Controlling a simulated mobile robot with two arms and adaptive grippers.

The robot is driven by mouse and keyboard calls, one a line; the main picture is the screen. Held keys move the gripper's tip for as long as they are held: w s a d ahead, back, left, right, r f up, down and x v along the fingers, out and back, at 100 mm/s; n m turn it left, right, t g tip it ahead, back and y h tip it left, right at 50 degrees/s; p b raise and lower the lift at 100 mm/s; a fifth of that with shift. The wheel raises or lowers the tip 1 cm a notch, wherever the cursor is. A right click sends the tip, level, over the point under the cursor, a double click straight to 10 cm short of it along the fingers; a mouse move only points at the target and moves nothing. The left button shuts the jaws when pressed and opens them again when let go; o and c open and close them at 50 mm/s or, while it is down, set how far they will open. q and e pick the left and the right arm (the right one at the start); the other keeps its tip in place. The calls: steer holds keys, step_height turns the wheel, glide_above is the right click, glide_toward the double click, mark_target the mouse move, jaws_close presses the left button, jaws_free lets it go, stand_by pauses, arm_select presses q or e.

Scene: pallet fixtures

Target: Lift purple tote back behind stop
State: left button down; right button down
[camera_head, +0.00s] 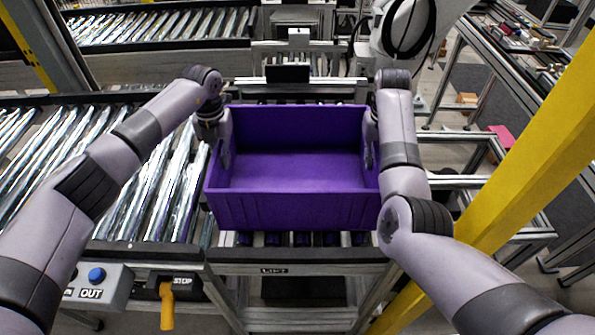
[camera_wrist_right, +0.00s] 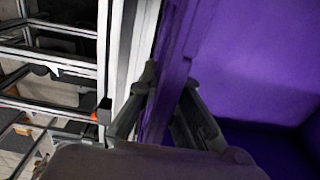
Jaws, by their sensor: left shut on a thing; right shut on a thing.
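The purple tote (camera_head: 290,208) is empty and sits over the short roller section in the middle of the head view, looking roughly level. Whether its base touches the rollers cannot be told. My left gripper (camera_head: 222,150) is shut on its left side wall. My right gripper (camera_head: 370,148) is shut on its right side wall. In the right wrist view my right gripper (camera_wrist_right: 170,98) has one finger on each side of the purple wall (camera_wrist_right: 172,60).
A roller conveyor (camera_head: 165,185) lies to the left of the tote. A black plate (camera_head: 288,73) stands behind it. A yellow post (camera_head: 540,150) slants at the right. A box with a blue button (camera_head: 96,274) and a yellow handle (camera_head: 167,305) are at the front left.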

mark_target(376, 143)
arm_select(q)
steer(key=shift+w+r, duration=0.1)
steer(key=shift+r, duration=0.05)
arm_select(e)
steer(key=shift+w+r, duration=0.1)
steer(key=shift+r, duration=0.05)
